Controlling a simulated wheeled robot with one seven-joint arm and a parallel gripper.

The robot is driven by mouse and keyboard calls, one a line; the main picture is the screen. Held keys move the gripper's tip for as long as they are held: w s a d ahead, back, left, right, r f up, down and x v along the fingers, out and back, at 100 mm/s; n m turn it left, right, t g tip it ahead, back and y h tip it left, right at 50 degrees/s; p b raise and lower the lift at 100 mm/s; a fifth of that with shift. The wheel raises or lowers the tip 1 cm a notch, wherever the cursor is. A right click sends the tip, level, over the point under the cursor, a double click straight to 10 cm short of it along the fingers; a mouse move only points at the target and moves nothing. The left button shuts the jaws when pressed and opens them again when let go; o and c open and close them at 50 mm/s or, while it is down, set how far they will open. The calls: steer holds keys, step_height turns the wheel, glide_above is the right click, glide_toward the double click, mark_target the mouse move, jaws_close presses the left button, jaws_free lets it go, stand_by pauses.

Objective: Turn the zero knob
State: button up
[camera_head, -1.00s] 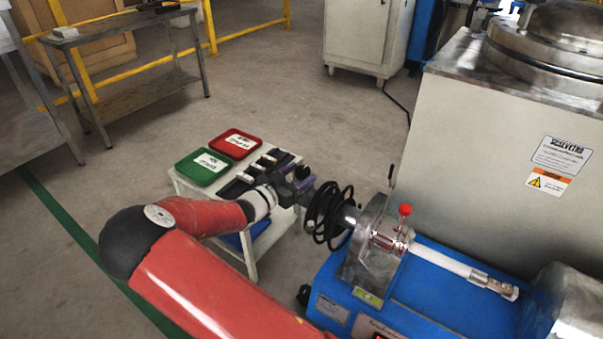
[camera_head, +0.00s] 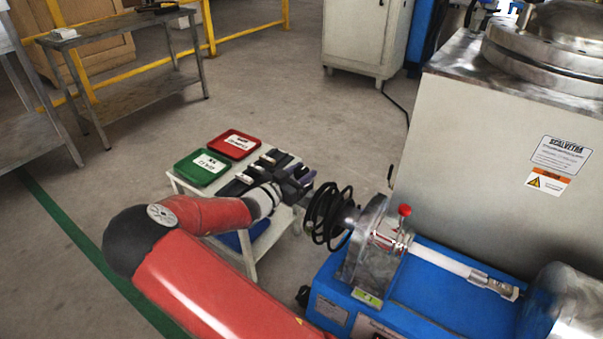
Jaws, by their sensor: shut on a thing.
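A blue-based test machine (camera_head: 450,308) stands at right, with a clear-sided clamp housing (camera_head: 366,242). A red ball-topped knob (camera_head: 404,210) stands upright on the housing, apart from my gripper. I cannot make out which part is the zero knob; no label for it is readable.
The table holds a green tray (camera_head: 198,175), a red tray (camera_head: 228,152) and a dark holder with small pale pieces (camera_head: 275,156). A large grey tank unit (camera_head: 480,150) stands behind the machine.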

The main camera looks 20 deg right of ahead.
steer(key=shift+f+n+t+y, duration=0.1)
steer(key=shift+n+t+y, duration=0.2)
steer(key=shift+t, duration=0.1)
steer(key=n+t+y+b, duration=0.1)
steer(key=n+t+b, duration=0.1)
steer(key=shift+s+f+t+y, duration=0.1)
steer(key=shift+t+y, duration=0.2)
steer(key=shift+d+n+t+y+b, duration=0.1)
steer(key=shift+n+t+y+b, duration=0.5)
steer(key=shift+n+t+y, duration=0.3)
steer(key=n+t+y, duration=0.1)
steer(key=y, duration=0.1)
steer(key=n+t+y, duration=0.2)
steer(key=shift+r+y, duration=0.2)
steer(key=shift+y, duration=0.1)
steer(key=shift+n+t+y, duration=0.6)
steer(key=shift+n+y, duration=0.5)
steer(key=shift+y, duration=0.2)
steer(key=o, duration=1)
steer(key=shift+c, duration=0.2)
